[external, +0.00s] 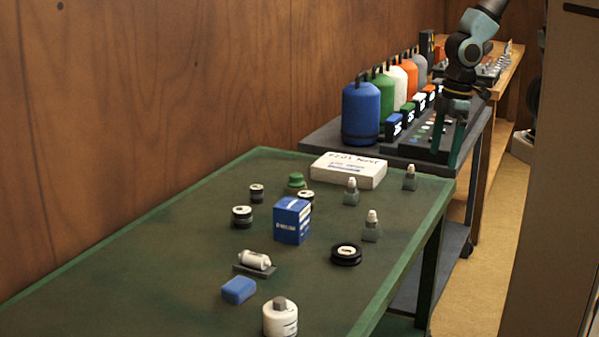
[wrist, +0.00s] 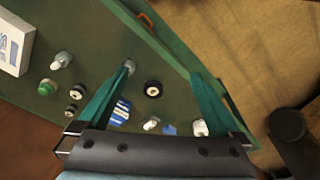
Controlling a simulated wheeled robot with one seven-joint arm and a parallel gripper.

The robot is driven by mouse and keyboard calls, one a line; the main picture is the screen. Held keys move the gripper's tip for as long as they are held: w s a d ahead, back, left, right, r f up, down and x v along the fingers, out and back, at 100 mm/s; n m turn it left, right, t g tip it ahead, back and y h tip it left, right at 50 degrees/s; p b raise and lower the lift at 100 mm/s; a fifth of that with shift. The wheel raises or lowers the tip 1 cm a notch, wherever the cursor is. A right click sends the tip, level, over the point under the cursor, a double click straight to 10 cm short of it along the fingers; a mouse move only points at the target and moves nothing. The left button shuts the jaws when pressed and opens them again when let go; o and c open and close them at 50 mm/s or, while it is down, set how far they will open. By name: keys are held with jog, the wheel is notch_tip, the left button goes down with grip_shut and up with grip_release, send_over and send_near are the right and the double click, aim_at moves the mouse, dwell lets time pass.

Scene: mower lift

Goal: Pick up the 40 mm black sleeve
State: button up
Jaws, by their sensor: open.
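Three short black cylinders with pale tops stand on the green table: one at the back (external: 257,194), a wider one (external: 242,217), and one partly hidden behind the blue box (external: 306,200). A wide, low black ring with a pale centre (external: 346,254) lies nearer the right edge. I cannot read any sizes, so I cannot tell which is 40 mm. My gripper (external: 446,150) is open and empty, well above the table at the right. In the wrist view, the black ring (wrist: 153,88) appears between the spread teal fingers (wrist: 162,72), far below; small black cylinders (wrist: 77,92) are left of them.
A blue box (external: 292,220), a white labelled box (external: 348,170), a green-capped item (external: 296,183), small bottles (external: 371,226), a white tube (external: 256,261), a blue block (external: 239,290) and a white jar (external: 280,316) stand around. Coloured canisters (external: 361,112) line the far bench. The table's left is clear.

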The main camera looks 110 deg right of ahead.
jog(key=c, duration=0.3)
jog(key=shift+c, duration=0.2)
jog(key=t+h+b, duration=0.2)
jog(key=t+b, duration=0.5)
jog(key=t, duration=0.1)
send_near(262, 187)
jog(key=a, duration=0.8)
jog(key=d+f+t, duration=0.1)
jog(key=d, duration=0.2)
jog(key=d+f+t+b, duration=0.1)
jog(key=d, duration=0.2)
jog(key=s+d+f+t+y+b, duration=0.1)
jog(key=d, duration=0.2)
jog(key=shift+d+f+t, duration=0.1)
jog(key=shift+d+t, duration=0.25)
jog(key=shift+t, duration=0.05)
jog(key=p+x, duration=0.1)
jog(key=x, duration=0.4)
jog(key=shift+w, duration=0.1)
jog(key=shift+a+p+x, duration=0.2)
jog(key=shift+p+x, duration=1.25)
jog(key=shift+x, duration=1.25)
